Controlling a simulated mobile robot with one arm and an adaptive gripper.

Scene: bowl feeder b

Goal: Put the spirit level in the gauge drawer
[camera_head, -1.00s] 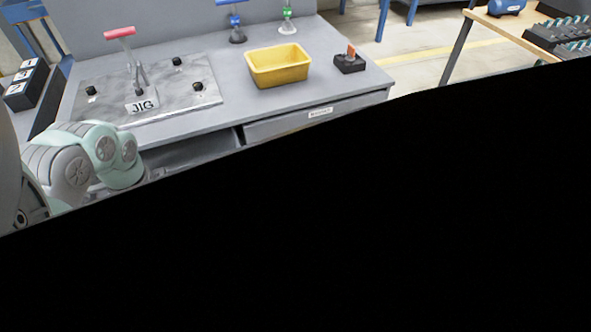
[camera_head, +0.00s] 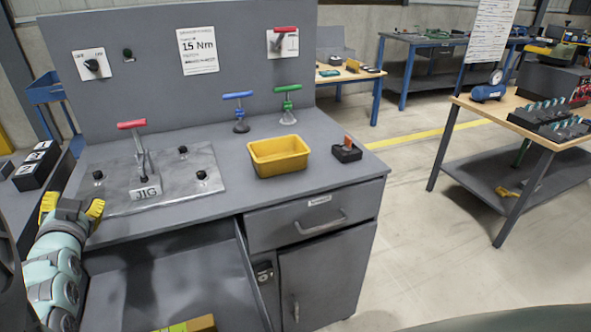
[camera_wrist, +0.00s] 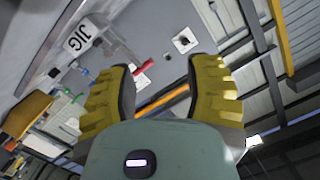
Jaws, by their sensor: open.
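I cannot pick out the spirit level for sure. A yellow-green piece (camera_head: 178,327) beside a brown-yellow piece (camera_head: 203,323) shows at the bottom edge of the head view, low in the open bay under the bench, mostly cut off. A grey drawer (camera_head: 270,232) with a bar handle and a small label, too small to read, is shut under the bench's right part. My gripper (camera_head: 72,208) is at the bench's left front edge, left of the jig. In the wrist view my gripper (camera_wrist: 160,78) has its yellow fingers apart with nothing between them.
On the bench are the jig plate (camera_head: 120,195) with a red-handled clamp (camera_head: 137,140), a yellow bin (camera_head: 278,156) and a small black holder (camera_head: 347,153). A cabinet door (camera_head: 325,275) is below the drawer. Floor (camera_head: 420,240) is clear to the right.

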